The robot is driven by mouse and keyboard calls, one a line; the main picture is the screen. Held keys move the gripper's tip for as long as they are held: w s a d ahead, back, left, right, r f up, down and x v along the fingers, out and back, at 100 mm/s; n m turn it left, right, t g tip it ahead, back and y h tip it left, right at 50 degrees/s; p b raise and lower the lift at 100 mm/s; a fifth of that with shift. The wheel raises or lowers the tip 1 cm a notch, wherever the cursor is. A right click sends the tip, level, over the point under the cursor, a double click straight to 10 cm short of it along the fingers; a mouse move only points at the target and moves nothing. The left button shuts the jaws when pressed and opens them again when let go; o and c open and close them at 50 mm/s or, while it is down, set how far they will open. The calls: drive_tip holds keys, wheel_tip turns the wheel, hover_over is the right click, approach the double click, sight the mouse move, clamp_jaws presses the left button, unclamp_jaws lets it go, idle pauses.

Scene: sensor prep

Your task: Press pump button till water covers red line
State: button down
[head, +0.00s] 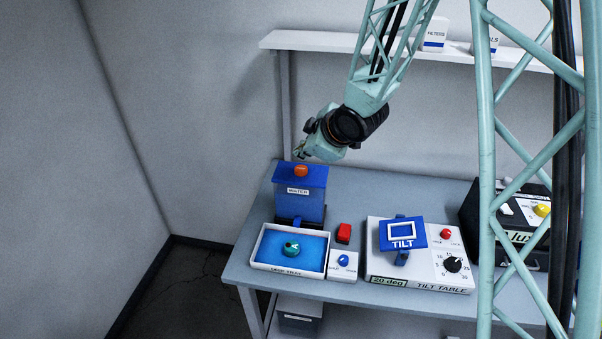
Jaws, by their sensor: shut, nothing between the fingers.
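The pump is a blue box labelled WATER (301,206) at the left of the bench, with an orange button (300,171) on its top. A white-walled tray (290,269) stands in front of it and has a bright blue inside. A round teal piece (291,250) with a small orange mark sits in the tray. I cannot make out a red line or the water's level. My gripper (299,155) is shut and empty, just above the orange button in the picture. Whether it touches the button cannot be told.
A tilt table (420,281) with a blue plate stands mid-bench. A black device (483,205) stands at the right. A shelf (320,41) runs behind.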

sight(301, 170)
drive_tip(key=shift+f+b, duration=1.1)
drive_tip(key=shift+f, duration=0.3)
drive_tip(key=shift+f+b, duration=1.2)
idle(2.4)
drive_tip(key=shift+r, duration=0.1)
idle(0.3)
drive_tip(key=shift+r+p, duration=0.9)
drive_tip(key=shift+r, duration=0.15)
drive_tip(key=shift+r+p, duration=2)
drive_tip(key=shift+r, duration=0.55)
